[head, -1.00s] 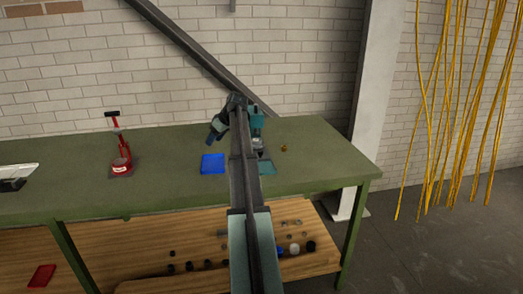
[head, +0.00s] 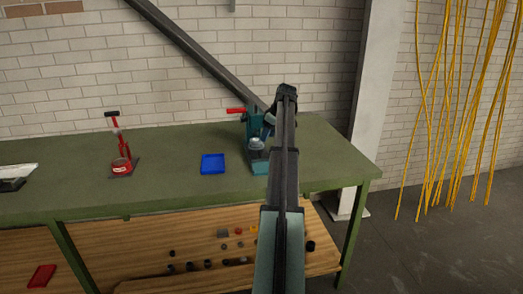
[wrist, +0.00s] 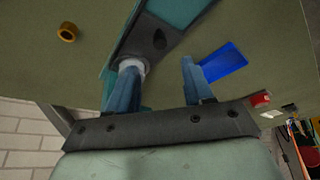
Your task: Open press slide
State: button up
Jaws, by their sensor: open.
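A teal press (head: 252,128) with a red handle (head: 236,110) stands on the green bench. Its dark base and teal plate show at the top of the wrist view (wrist: 175,15). A pale round part of the press (wrist: 130,65) shows at the left finger's tip; I cannot tell whether they touch. My gripper (wrist: 160,75) is open, its two blue fingers apart with nothing seen held between them. In the head view, my gripper (head: 268,122) is at the press's right side, partly hidden by my arm, which also covers some of the press.
A blue tray (head: 213,164) lies left of the press. A red tool (head: 121,160) stands farther left. A brass ring (wrist: 68,32) lies on the bench. Small parts lie on the lower shelf (head: 150,235). The brick wall is close behind. Yellow cables (head: 460,110) hang at right.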

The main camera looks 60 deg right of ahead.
aim_at(260, 151)
jog(key=x, duration=0.9)
jog(key=shift+w+f, duration=0.1)
grip_shut()
dwell(0.5)
